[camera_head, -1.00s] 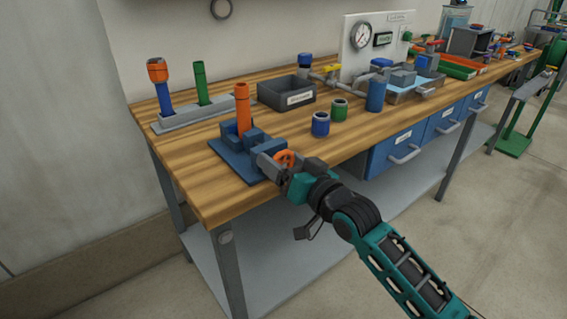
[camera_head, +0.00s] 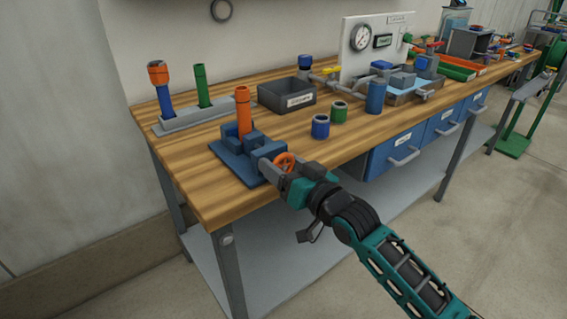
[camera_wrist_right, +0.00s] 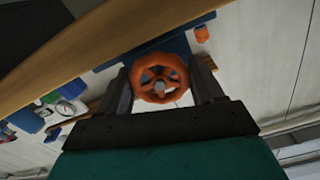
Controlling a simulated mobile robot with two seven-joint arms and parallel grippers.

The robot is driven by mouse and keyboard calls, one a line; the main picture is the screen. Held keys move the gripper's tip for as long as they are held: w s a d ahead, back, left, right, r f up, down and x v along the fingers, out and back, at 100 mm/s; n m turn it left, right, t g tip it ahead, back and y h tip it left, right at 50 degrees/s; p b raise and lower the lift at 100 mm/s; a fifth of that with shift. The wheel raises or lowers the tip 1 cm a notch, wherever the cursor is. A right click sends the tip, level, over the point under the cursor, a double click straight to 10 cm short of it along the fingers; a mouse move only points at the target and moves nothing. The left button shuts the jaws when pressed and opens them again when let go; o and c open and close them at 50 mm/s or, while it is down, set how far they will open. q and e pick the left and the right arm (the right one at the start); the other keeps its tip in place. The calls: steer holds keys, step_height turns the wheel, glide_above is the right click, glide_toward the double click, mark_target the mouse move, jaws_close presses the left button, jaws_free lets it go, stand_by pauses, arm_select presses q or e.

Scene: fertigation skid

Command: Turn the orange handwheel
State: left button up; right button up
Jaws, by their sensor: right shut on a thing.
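The orange handwheel (camera_head: 284,162) sits on the front of a blue vise-like fixture (camera_head: 232,165) at the near left of the workbench. An orange pipe (camera_head: 242,108) stands upright in that fixture. My right gripper (camera_head: 277,172) is at the handwheel, coming from the front right. In the right wrist view, the handwheel (camera_wrist_right: 160,78) lies between my two fingers (camera_wrist_right: 162,88), which are shut on its rim. Part of the wheel is hidden by the gripper in the head view. My left gripper is not in view.
A grey rack (camera_head: 195,120) with upright pipes and a dark bin (camera_head: 287,95) stand behind the fixture. A blue fitting (camera_head: 320,127), a green fitting (camera_head: 339,111) and a blue cylinder (camera_head: 376,96) stand to the right. The front-left bench top is clear.

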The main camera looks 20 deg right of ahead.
steer(key=shift+r+n+p, duration=0.3)
steer(key=shift+n+p, duration=0.6)
steer(key=shift+n, duration=0.1)
steer(key=shift+n+p, duration=0.4)
steer(key=shift+n, duration=0.2)
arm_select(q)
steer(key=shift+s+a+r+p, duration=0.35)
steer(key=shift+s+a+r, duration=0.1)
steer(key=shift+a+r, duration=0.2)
arm_select(e)
steer(key=shift+n, duration=0.6)
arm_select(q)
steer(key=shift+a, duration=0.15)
arm_select(e)
steer(key=shift+n, duration=0.3)
steer(key=o, duration=0.7)
steer(key=shift+f, duration=0.15)
steer(key=shift+s, duration=0.2)
arm_select(q)
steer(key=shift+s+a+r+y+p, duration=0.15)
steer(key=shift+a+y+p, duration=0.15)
steer(key=shift+p, duration=0.25)
arm_select(e)
steer(key=v, duration=1.2)
steer(key=shift+s+d, duration=0.1)
steer(key=shift+s, duration=0.1)
